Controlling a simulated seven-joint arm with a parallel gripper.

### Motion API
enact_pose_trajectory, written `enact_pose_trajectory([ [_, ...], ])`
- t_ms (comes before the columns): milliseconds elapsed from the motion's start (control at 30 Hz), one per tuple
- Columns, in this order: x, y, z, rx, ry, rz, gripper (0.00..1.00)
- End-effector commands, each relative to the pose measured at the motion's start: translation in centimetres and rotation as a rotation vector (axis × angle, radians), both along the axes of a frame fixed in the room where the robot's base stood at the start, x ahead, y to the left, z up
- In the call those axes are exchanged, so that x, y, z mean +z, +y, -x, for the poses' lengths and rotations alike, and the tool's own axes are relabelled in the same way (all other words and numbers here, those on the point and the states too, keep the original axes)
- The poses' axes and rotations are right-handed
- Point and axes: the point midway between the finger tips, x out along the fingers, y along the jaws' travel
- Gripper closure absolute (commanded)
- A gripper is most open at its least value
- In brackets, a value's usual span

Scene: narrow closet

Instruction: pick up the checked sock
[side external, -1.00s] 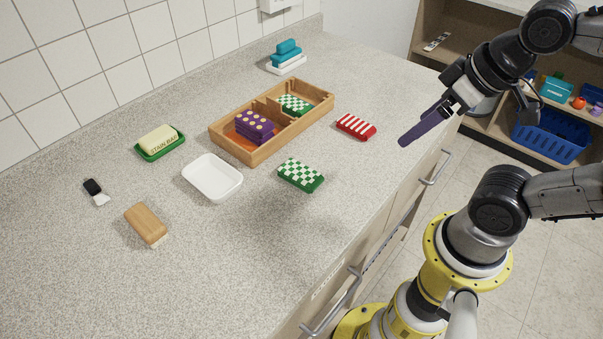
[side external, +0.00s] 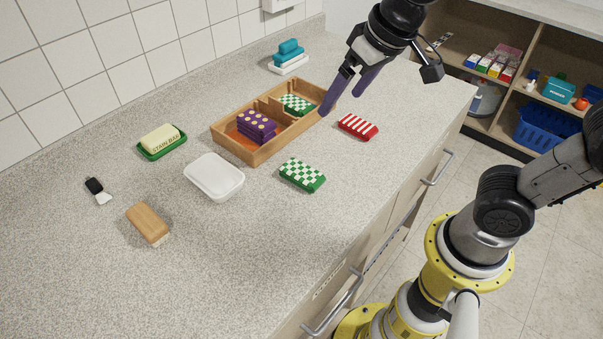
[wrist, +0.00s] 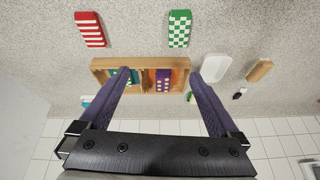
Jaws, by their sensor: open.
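A green and white checked sock (side external: 302,175), folded into a flat block, lies on the counter in front of the wooden divided box. It also shows at the top of the wrist view (wrist: 180,29). Another green checked sock (side external: 297,104) lies in the far compartment of the wooden box (side external: 252,157); in the wrist view my left finger partly covers it. My gripper (side external: 342,104) is open and empty, above the counter near the right end of the box.
A red and white striped sock (side external: 358,126) lies right of the box. Purple dotted socks (side external: 257,126) fill the near compartment. A white dish (side external: 214,178), a soap bar on a green dish (side external: 161,142) and brushes (side external: 148,223) stand left. The front counter is clear.

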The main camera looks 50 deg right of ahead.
Motion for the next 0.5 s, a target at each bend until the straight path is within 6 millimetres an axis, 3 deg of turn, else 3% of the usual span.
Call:
enact_pose_trajectory([
  [100, -2.2, 2.9, -2.2, 0.068, 0.067, 0.023, 0.03],
  [200, -3.7, 4.3, -2.5, 0.11, 0.108, 0.04, 0.03],
  [367, -5.3, 4.9, -2.5, 0.13, 0.126, 0.046, 0.03],
  [500, -7.7, 4.8, -3.1, 0.128, 0.128, 0.046, 0.03],
])
